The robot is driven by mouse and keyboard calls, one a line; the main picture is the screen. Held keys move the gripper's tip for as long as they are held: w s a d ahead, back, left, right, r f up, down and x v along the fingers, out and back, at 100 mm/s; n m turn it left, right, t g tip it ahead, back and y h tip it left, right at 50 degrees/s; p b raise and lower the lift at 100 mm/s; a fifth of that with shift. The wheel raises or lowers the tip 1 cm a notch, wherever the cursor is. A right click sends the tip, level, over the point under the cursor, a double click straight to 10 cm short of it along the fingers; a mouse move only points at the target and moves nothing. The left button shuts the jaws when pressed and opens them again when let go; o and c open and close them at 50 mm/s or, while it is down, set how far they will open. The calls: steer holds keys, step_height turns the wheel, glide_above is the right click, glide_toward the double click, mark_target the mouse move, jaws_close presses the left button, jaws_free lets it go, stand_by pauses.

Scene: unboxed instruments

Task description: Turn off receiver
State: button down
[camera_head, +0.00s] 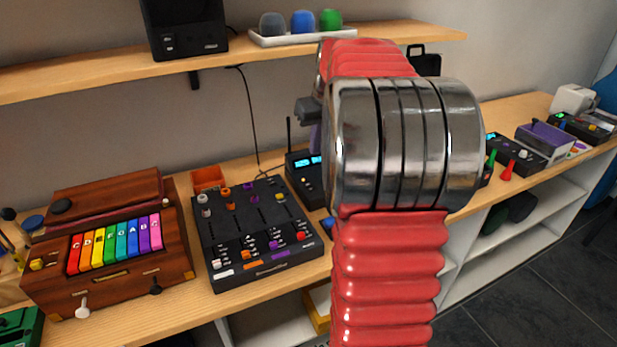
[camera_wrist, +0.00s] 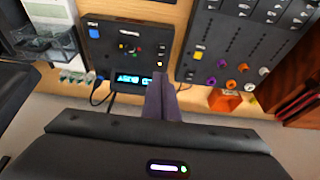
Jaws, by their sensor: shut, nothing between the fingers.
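The receiver (camera_head: 303,180) is a small black box with a lit cyan display and a thin antenna, standing on the bench right of the mixer. My arm hides its right part in the head view. In the wrist view the receiver (camera_wrist: 128,45) shows from above, with a blue button (camera_wrist: 93,32) at one corner, small coloured knobs and the lit cyan display. My gripper (camera_wrist: 163,80) is shut and empty, its purple-grey fingers over the display side of the receiver. I cannot tell whether the tips touch it. In the head view the fingertips are hidden behind my arm.
The black mixer (camera_head: 258,228) with knobs and an orange box (camera_head: 208,178) stand close beside the receiver. A brown wooden instrument (camera_head: 108,258) with rainbow keys is at left. A shelf (camera_head: 100,78) runs above. More devices stand along the bench at right.

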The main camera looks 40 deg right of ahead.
mark_target(308, 184)
steer(key=shift+f, duration=0.15)
steer(key=x, duration=1.3)
steer(key=shift+s+f, duration=0.2)
steer(key=shift+f, duration=0.2)
